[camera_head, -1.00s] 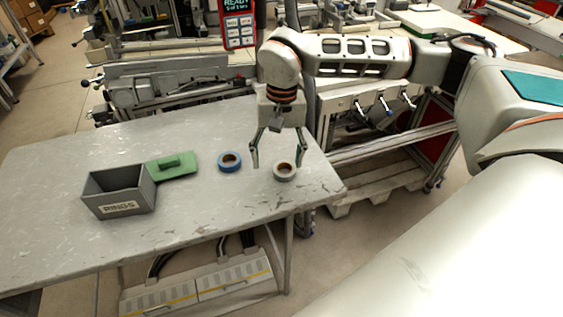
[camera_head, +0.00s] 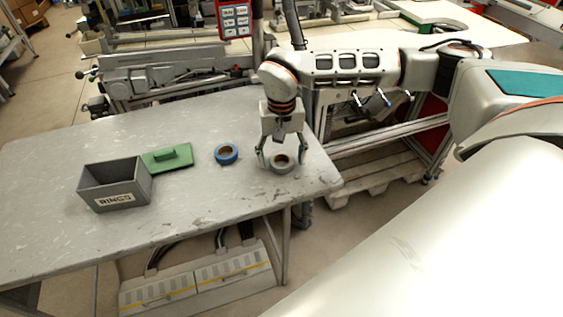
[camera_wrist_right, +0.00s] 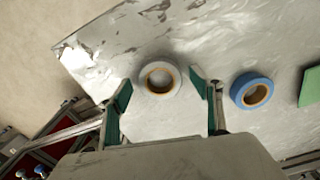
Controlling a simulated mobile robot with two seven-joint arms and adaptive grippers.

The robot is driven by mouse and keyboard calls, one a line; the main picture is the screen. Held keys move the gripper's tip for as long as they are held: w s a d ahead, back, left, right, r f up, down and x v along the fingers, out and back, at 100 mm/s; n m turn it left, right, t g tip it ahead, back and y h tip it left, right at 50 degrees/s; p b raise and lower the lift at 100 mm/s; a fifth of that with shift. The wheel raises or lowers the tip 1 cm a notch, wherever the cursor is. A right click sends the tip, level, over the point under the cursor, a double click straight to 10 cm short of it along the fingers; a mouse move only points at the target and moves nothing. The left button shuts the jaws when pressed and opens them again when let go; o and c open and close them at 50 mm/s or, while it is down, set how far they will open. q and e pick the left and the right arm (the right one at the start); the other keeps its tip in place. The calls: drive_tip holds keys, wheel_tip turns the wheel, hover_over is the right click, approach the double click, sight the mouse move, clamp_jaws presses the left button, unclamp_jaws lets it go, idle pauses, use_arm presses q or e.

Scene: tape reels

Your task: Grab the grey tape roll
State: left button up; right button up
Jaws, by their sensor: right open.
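The grey tape roll (camera_head: 282,169) lies flat on the table near its right end. It also shows in the right wrist view (camera_wrist_right: 143,79), just ahead of the fingertips and roughly midway across their gap. My right gripper (camera_head: 281,162) is open and low over the table at the roll, with a finger toward each side. In the right wrist view the open fingers (camera_wrist_right: 161,92) hold nothing. Whether a finger touches the roll cannot be told. My left gripper is not in view.
A blue tape roll (camera_head: 226,154) lies to the left of the grey one. Further left are a green lidded piece with a handle (camera_head: 178,163) and a grey box labelled RINGS (camera_head: 128,200). The table's right edge (camera_head: 335,180) is close to the grey roll.

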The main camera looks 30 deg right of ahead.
drive_tip(key=c, duration=1.2)
drive_tip(key=shift+r, duration=0.1)
